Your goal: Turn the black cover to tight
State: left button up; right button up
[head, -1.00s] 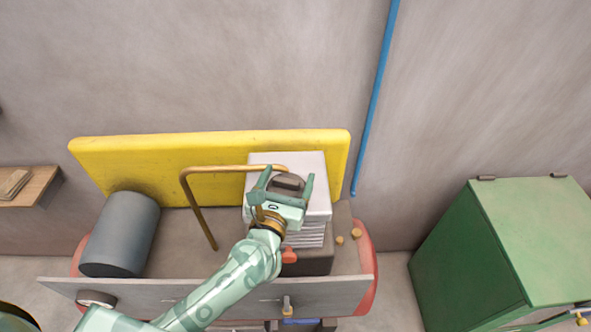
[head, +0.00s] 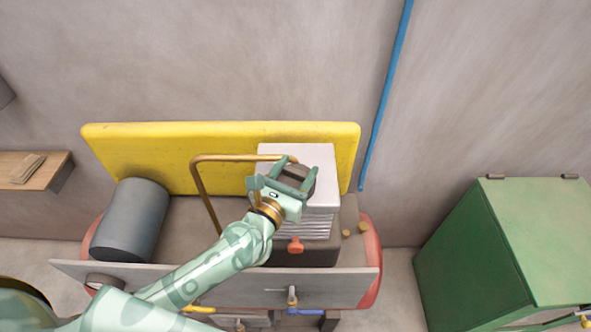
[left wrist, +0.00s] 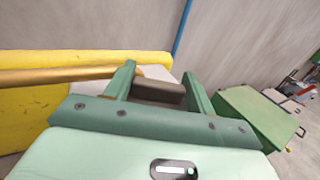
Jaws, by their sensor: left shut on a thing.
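The black cover (head: 294,177) is a dark, round cap on top of the white ribbed housing (head: 318,155). My left gripper (head: 296,170) is shut on it, with one green finger on each side. In the left wrist view the cover (left wrist: 158,92) shows as a dark grey-brown block between the two fingers (left wrist: 160,84). The gripper body hides its near side, and I cannot tell how tightly it sits. My right gripper is not in view.
A bent brass pipe (head: 203,190) runs close to the left gripper. A yellow panel (head: 170,150) stands behind, and a grey cylinder (head: 130,220) lies left. A red knob (head: 295,245) is on the dark base below. A green cabinet (head: 500,240) stands right.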

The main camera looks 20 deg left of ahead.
pick_arm(q)
jog(key=m+h, duration=0.1)
jog(key=h, duration=0.1)
jog(key=m+g+h+b, duration=0.1)
jog(key=h, duration=0.1)
jog(key=shift+w+a+f+m, duration=0.1)
jog(key=shift+f+m, duration=0.05)
jog(key=shift+m, duration=0.25)
jog(key=m+g+h+b, duration=0.3)
jog(key=g+h+b, duration=0.1)
jog(key=b, duration=0.1)
jog(key=m+g+h+b, duration=0.4)
jog(key=b, duration=0.2)
jog(key=shift+f+m+h, duration=0.2)
jog(key=shift+m+h, duration=0.1)
jog(key=shift+r+m+g+h+b, duration=0.15)
jog(key=shift+m+g+h+b, duration=0.2)
jog(key=shift+m+g+b, duration=0.35)
jog(key=shift+r+m+g+h+b, duration=0.1)
jog(key=shift+m+g+h+b, duration=0.3)
jog(key=shift+g+b, duration=0.6)
jog(key=shift+g, duration=0.3)
jog(key=o, duration=1)
jog(key=shift+d, duration=0.2)
jog(key=shift+a, duration=0.15)
